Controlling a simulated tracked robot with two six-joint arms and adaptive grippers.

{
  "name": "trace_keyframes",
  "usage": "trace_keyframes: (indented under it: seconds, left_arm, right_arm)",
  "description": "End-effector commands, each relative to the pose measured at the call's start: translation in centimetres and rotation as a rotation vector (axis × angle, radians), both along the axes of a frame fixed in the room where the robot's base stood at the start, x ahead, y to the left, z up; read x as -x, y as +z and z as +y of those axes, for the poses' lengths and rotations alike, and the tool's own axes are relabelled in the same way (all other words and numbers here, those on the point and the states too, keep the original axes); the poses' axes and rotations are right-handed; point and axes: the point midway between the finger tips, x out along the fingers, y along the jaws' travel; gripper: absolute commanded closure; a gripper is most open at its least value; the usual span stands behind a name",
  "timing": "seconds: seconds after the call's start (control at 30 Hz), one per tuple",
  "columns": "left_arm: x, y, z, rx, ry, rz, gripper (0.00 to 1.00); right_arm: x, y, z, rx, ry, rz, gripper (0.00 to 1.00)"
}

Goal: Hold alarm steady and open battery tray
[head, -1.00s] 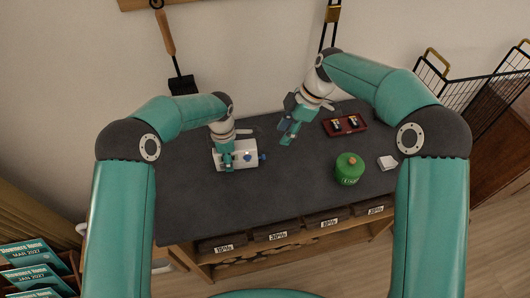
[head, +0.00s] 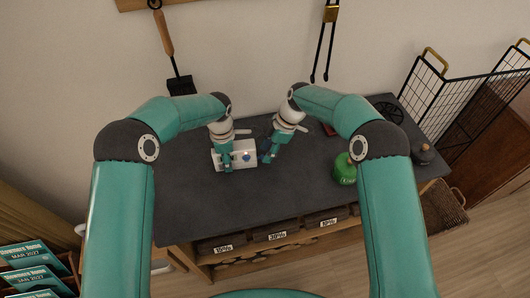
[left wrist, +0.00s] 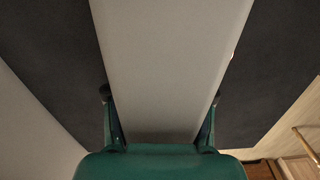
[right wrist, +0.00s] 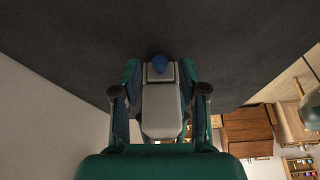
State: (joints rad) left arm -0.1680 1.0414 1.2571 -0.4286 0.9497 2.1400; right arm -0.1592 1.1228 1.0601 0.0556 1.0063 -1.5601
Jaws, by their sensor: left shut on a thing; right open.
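The alarm, a white box (head: 234,148), lies on the dark tabletop left of centre, with a blue knob (head: 246,156) towards its right end. My left gripper (head: 227,167) is shut on the alarm; its pale body (left wrist: 170,60) fills the space between the fingers in the left wrist view. My right gripper (head: 267,156) is open, low beside the alarm's right end.
A green canister (head: 344,171) stands right of centre, partly behind my right arm. A red tray (head: 328,129) is mostly hidden by that arm. A black wire rack (head: 440,92) stands at the right. The tabletop (head: 255,205) in front of the alarm is clear.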

Motion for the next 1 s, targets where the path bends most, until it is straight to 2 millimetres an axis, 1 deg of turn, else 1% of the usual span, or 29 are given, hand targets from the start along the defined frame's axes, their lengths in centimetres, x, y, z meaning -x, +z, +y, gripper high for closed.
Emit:
trace_keyframes:
  seconds: [0.03, 0.2, 0.47, 0.57, 0.6, 0.73, 1.0]
  left_arm:
    - [-0.02, 0.02, 0.01, 0.0, 0.0, -0.001, 0.94]
    - [-0.02, 0.01, 0.02, 0.0, 0.0, -0.001, 0.94]
    - [-0.01, 0.01, 0.04, 0.0, 0.001, -0.001, 0.94]
    - [-0.01, 0.0, 0.04, 0.0, 0.001, -0.001, 0.94]
    - [-0.01, 0.0, 0.04, 0.0, 0.001, -0.001, 0.94]
    - [-0.01, 0.0, 0.05, 0.0, 0.001, 0.0, 0.94]
    - [0.0, 0.0, 0.06, 0.0, 0.001, 0.0, 0.94]
  right_arm:
    - [0.05, -0.58, 0.26, 0.0, 0.0, 0.001, 0.57]
    - [0.06, -1.4, 0.62, 0.0, 0.001, -0.001, 0.57]
    - [0.05, -1.49, 0.66, 0.0, 0.0, -0.001, 0.57]
    - [0.05, -1.48, 0.66, 0.0, 0.0, -0.001, 0.72]
    - [0.05, -1.48, 0.66, 0.0, 0.0, -0.001, 0.79]
    - [0.05, -1.47, 0.65, 0.0, 0.0, -0.001, 1.0]
    - [0.04, -1.46, 0.65, 0.0, 0.0, -0.001, 1.0]
